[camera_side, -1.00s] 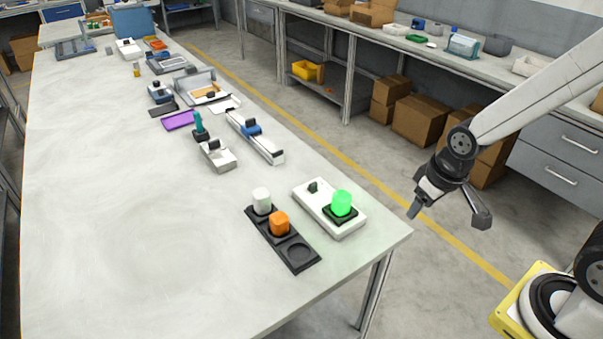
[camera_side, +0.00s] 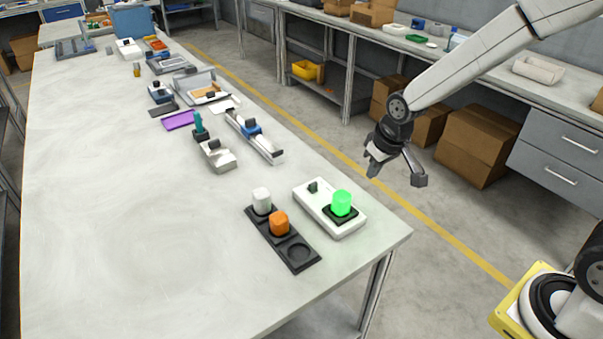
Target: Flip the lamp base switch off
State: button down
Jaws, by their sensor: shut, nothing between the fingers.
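The lamp base (camera_side: 318,205) is a white box on the table near its right front corner. A glowing green lamp (camera_side: 342,203) stands upright in a black socket on its near end. A small black switch (camera_side: 313,187) rises from its far end; its exact tilt is too small to tell. My gripper (camera_side: 374,171) is shut and empty, in the air to the right of the lamp base and apart from it. Its fingertips point downward.
A black tray (camera_side: 298,254) beside the base holds a white cap (camera_side: 262,200) and an orange cap (camera_side: 279,222), with one empty round recess. A blue-and-white slider device (camera_side: 256,137) and several other devices lie farther back. The table's left side is clear.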

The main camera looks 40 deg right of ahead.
send_over(315, 184)
jog(key=w, duration=0.1)
notch_tip(315, 184, down, 5)
jog(key=shift+w+f+t, duration=0.15)
jog(key=shift+w+t, duration=0.05)
jog(key=shift+w, duration=0.3)
jog(key=shift+w+f+t, duration=0.15)
jog(key=shift+w+t, duration=0.05)
jog(key=shift+w, duration=0.25)
jog(key=shift+f, duration=0.15)
jog(key=shift+x, duration=4.85)
jog(key=shift+s, duration=2)
jog(key=shift+s, duration=1.2)
